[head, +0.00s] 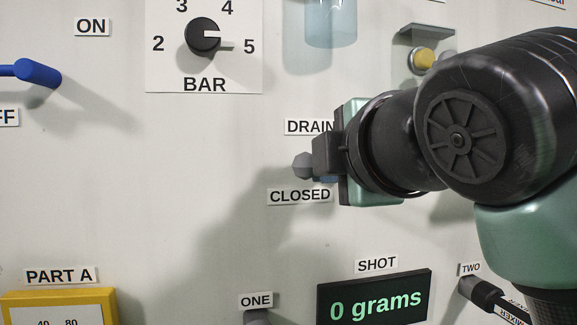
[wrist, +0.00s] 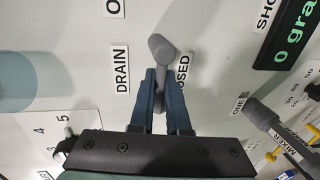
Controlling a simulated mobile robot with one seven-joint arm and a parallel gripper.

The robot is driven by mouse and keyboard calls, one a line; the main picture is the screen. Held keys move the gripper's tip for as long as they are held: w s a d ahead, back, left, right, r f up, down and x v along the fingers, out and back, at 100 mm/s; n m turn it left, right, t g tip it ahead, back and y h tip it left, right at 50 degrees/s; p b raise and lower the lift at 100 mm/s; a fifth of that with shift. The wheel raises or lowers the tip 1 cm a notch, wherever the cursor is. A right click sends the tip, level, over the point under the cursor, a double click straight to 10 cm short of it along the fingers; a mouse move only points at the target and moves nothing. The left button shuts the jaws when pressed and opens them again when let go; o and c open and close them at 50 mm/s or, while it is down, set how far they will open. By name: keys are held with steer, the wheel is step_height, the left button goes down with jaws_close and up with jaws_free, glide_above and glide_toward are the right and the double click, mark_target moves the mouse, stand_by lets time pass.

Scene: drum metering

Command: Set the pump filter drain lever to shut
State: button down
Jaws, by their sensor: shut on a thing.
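The drain lever (head: 303,166) is grey. Its blunt end shows just left of my gripper (head: 325,174) in the head view, between the DRAIN label (head: 309,126) above and the CLOSED label (head: 300,196) below. In the wrist view the lever (wrist: 162,48) sticks out past the blue fingers of my gripper (wrist: 161,72), with its shaft between them. My gripper is shut on the lever. The wrist view shows the DRAIN label (wrist: 120,69) to the left and the partly covered CLOSED label (wrist: 183,74) to the right. My gripper hides the rest of the lever.
A translucent blue bowl (head: 331,22) hangs above the lever. A BAR dial (head: 203,38) and a blue lever (head: 38,73) are to the left. The shot display (head: 374,305) reads 0 grams below. A yellow button (head: 423,60) sits under a small hood close to my arm.

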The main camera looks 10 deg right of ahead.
stand_by(0.4)
steer(key=c, duration=0.9)
jaws_free()
